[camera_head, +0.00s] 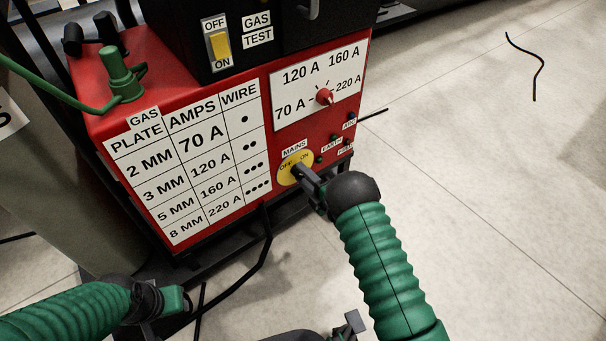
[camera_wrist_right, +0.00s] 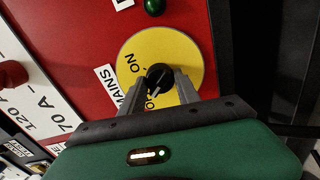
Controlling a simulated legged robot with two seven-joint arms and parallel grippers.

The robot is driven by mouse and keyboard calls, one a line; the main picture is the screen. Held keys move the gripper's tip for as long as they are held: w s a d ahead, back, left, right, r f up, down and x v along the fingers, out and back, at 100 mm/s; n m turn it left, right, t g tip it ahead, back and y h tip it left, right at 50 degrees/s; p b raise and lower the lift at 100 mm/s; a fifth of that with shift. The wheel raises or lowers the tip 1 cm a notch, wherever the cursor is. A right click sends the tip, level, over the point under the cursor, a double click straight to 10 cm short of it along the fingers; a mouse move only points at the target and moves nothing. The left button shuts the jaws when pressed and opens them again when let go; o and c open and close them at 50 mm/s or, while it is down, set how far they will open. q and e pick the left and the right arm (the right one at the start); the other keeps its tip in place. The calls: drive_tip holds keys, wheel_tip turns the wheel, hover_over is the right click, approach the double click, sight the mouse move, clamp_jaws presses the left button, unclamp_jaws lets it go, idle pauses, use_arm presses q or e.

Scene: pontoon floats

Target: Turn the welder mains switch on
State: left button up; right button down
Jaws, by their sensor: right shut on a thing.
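The red welder (camera_head: 100,75) stands ahead of me. Its mains switch is a black knob on a round yellow plate (camera_head: 287,173) marked OFF and ON, low on the front panel. In the right wrist view the black knob (camera_wrist_right: 160,75) sits between the fingers of my right gripper (camera_wrist_right: 162,88), which is shut on it. In the head view my right gripper (camera_head: 302,174) covers most of the knob. I cannot tell surely which mark the knob points to. My left gripper (camera_head: 186,300) hangs low at the left, away from the panel; its fingers are unclear.
A red current dial (camera_head: 324,97) sits above the mains switch. A yellow gas test switch (camera_head: 220,45) is on the black box on top. A green hose fitting (camera_head: 121,75) stands at the welder's left. A black cable (camera_head: 262,250) hangs below. The floor at right is mostly clear.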

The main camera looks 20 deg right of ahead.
drive_tip(key=shift+s+f+m+p, duration=0.15)
drive_tip(key=shift+m+p, duration=1.85)
drive_tip(key=shift+m, duration=2.2)
drive_tip(key=shift+s+f+m+p, duration=0.15)
drive_tip(key=shift+m+p, duration=1.85)
drive_tip(key=shift+m, duration=2.2)
drive_tip(key=shift+w, duration=0.1)
drive_tip(key=c, duration=1)
unclamp_jaws()
drive_tip(key=shift+o, duration=0.6)
drive_tip(key=shift+w+r, duration=0.1)
drive_tip(key=shift+r, duration=0.05)
